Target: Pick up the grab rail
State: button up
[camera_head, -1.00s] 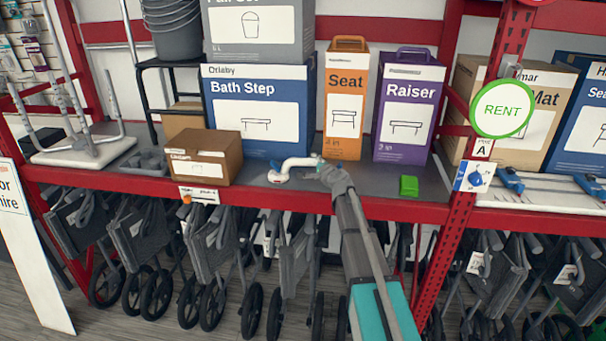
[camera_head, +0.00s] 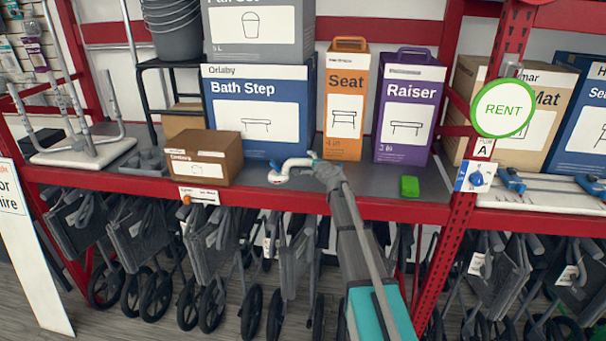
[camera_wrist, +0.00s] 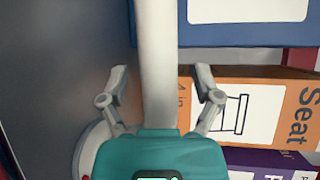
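The grab rail (camera_head: 298,162) is a white bar with a bend and a round end flange, lying on the grey shelf in front of the blue Bath Step box. In the wrist view the white bar (camera_wrist: 157,50) runs upright between my two fingers, and part of its round flange shows at lower left. My gripper (camera_wrist: 161,82) is open around the bar, with a gap on each side. In the head view my gripper (camera_head: 316,164) is at the rail's right end, its fingers small and hard to make out.
The Bath Step box (camera_head: 232,85), orange Seat box (camera_head: 353,70) and purple Raiser box (camera_head: 405,130) stand close behind. A small brown carton (camera_head: 222,158) is at left, a green block (camera_head: 409,187) at right. A red shelf edge (camera_head: 400,210) runs in front, with a red post (camera_head: 455,240) farther right.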

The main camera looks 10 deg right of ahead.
grip_shut()
dwell(0.5)
notch_tip(320, 180, up, 3)
jog(key=p, duration=0.3)
jog(key=shift+r, duration=0.15)
jog(key=s+d+r+p, duration=0.8)
jog(key=s+r+p, duration=0.1)
jog(key=s+p, duration=0.1)
jog(key=shift+s+r, duration=0.35)
jog(key=shift+s, duration=0.3)
